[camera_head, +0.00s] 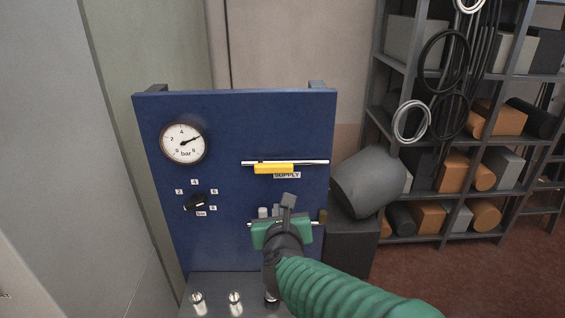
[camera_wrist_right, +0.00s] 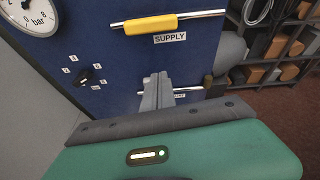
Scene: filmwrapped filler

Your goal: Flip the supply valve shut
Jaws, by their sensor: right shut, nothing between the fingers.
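The supply valve (camera_head: 274,168) has a yellow lever lying level along a horizontal silver pipe, above the SUPPLY label, on the upper right of the blue panel (camera_head: 230,130). It also shows at the top of the right wrist view (camera_wrist_right: 151,25). My right gripper (camera_head: 288,200) is shut and empty, below the supply valve and apart from it. Its grey fingers show in the right wrist view (camera_wrist_right: 157,88). A second pipe (camera_head: 316,224) lower on the panel is mostly hidden behind my right gripper and wrist. My left gripper is not in view.
A round bar gauge (camera_head: 183,143) and a black selector knob (camera_head: 196,203) are on the panel's left side. Metal cylinders (camera_head: 235,300) stand on the ledge below. A grey drum (camera_head: 368,182) and loaded shelves (camera_head: 450,150) are at the right.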

